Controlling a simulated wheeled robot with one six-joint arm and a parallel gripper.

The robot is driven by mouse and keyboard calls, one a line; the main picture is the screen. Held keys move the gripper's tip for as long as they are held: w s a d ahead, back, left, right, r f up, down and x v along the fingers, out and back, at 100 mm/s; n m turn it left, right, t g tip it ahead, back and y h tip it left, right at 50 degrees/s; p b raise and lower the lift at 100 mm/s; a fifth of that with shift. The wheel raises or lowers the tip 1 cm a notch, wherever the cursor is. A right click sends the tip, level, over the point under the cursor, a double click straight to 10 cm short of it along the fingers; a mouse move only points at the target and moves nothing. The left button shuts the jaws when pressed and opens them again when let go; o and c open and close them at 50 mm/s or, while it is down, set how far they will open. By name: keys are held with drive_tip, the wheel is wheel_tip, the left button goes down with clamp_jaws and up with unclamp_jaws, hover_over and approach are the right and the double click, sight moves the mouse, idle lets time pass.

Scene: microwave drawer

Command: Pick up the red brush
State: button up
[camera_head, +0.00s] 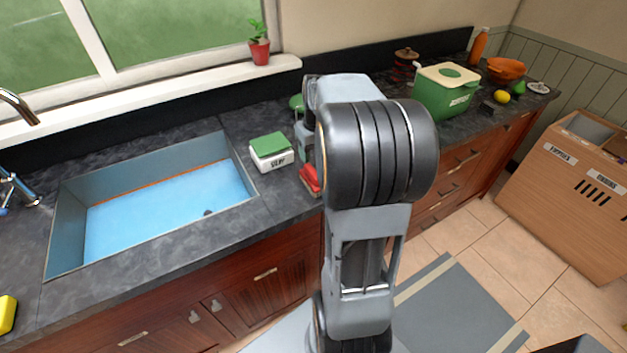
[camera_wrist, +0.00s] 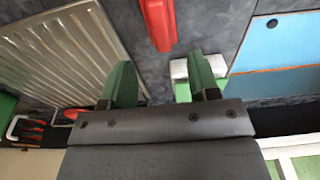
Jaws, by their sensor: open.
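The red brush (camera_head: 310,181) lies on the dark countertop, right of the sink, partly hidden by my arm in the head view. In the wrist view the red brush (camera_wrist: 158,22) is at the top edge, cut off by the frame. The brush lies beyond the fingertips, roughly in line with the gap. I cannot tell how high the fingers are above the counter.
A white box with a green lid (camera_head: 271,151) stands by the sink (camera_head: 66,225); its white part (camera_wrist: 179,68) shows beside my right finger. A ribbed metal drainer (camera_wrist: 70,45) lies left in the wrist view. A green bin (camera_head: 445,92) stands farther right.

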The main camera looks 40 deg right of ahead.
sight(313, 171)
drive_tip(key=shift+w+f+p, duration=0.2)
drive_tip(key=shift+f, duration=1.25)
drive_tip(key=shift+w+f+p, duration=0.15)
drive_tip(key=shift+f, duration=1.3)
drive_tip(key=shift+w+f+p, duration=0.2)
drive_tip(key=shift+f, duration=1.25)
drive_tip(key=shift+c, duration=0.4)
drive_tip(key=c, duration=0.9)
